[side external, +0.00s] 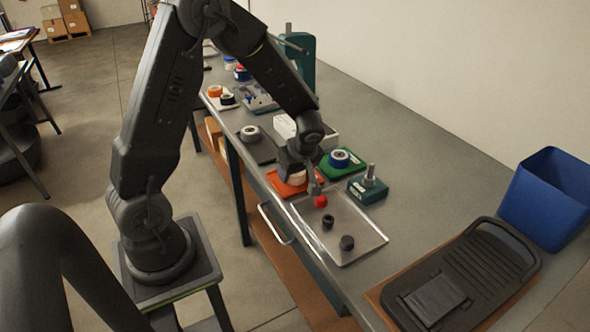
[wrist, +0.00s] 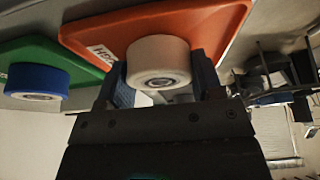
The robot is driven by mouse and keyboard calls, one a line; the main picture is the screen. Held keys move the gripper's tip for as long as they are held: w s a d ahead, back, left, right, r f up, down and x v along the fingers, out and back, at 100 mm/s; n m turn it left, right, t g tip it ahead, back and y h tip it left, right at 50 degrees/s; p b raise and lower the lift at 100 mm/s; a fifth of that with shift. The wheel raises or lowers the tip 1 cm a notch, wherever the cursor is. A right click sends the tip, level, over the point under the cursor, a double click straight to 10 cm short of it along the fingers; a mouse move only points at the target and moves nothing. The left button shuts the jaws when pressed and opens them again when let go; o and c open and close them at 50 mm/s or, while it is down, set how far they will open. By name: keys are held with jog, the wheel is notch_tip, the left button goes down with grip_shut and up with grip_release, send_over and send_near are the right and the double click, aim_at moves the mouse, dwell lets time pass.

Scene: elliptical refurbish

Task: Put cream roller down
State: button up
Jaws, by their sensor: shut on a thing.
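The cream roller (wrist: 158,62) sits between my gripper's two fingers in the wrist view, against the orange-red tray. In the side view the cream roller (side external: 298,177) shows just under my gripper (side external: 300,172), partly hidden by it. My gripper (wrist: 160,85) is shut on the roller. The orange-red tray (side external: 285,189) lies on the bench below; it also shows in the wrist view (wrist: 215,22) with a white label. I cannot tell whether the roller touches the tray.
A green tray (side external: 350,172) with a blue roller (side external: 339,159) is just right of the orange-red one. A metal tray (side external: 352,250) with a red piece (side external: 321,201) and two dark pieces lies in front. A teal block with a post (side external: 368,189) stands close by.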

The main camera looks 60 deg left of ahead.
jog(key=shift+s+f, duration=0.1)
jog(key=shift+f, duration=0.45)
jog(key=o, duration=0.9)
jog(key=shift+s, duration=0.1)
jog(key=shift+r, duration=0.3)
jog(key=v, duration=1.3)
jog(key=shift+s+d+r+m+t+h, duration=0.85)
jog(key=shift+s+d+r+m, duration=0.8)
jog(key=shift+s+m, duration=1.1)
jog(key=shift+s+d+r+m+t+h, duration=0.8)
jog(key=shift+s+d+r+m, duration=0.95)
jog(key=shift+m, duration=1.5)
jog(key=shift+s+d+r+m+t+h, duration=0.55)
jog(key=shift+s+d+r+m+t, duration=1)
jog(key=shift+s+m, duration=1.4)
jog(key=shift+d+f+g, duration=0.3)
jog(key=shift+g, duration=0.1)
